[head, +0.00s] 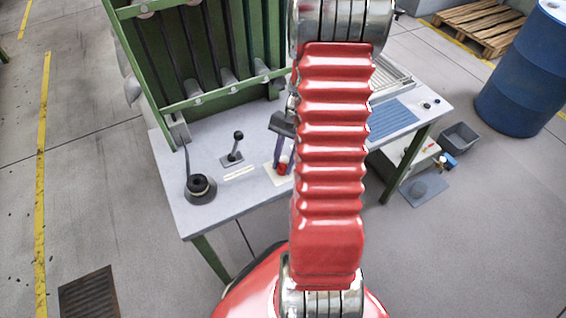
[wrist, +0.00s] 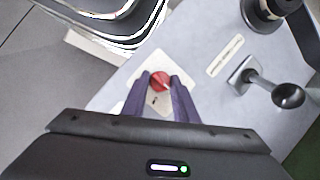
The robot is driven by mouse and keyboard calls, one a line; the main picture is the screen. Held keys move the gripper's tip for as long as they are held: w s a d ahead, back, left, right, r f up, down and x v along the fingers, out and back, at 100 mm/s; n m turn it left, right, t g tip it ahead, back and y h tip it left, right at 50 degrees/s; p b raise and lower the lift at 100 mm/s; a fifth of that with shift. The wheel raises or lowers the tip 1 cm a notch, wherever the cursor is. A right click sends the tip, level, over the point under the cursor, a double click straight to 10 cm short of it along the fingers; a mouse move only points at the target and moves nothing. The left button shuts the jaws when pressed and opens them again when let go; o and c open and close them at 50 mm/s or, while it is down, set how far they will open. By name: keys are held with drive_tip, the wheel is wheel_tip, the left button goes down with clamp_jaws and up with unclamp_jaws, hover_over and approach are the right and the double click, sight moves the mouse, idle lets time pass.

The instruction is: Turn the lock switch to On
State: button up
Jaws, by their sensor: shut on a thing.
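The lock switch is a red knob (wrist: 160,80) on a pale plate (wrist: 137,97) on the table top. It also shows in the head view as a red knob (head: 282,168) on its plate, beside my red arm. My gripper (wrist: 160,86) reaches down to it with two purple fingers, one on each side of the knob, and is shut on it. In the head view my gripper (head: 284,160) is partly hidden by my arm. A small dark mark shows on the plate below the knob. The switch's labels are too small to read.
A black-knobbed lever (head: 235,150) stands left of the switch, with a label strip (head: 238,173) near it. A round black device (head: 200,187) sits at the table's left front corner. A green frame (head: 200,60) rises behind. A blue barrel (head: 525,75) stands at right.

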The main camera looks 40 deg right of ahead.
drive_tip(key=shift+w+d, duration=0.15)
drive_tip(key=o, duration=1)
drive_tip(key=v, duration=1.3)
drive_tip(key=shift+r, duration=0.35)
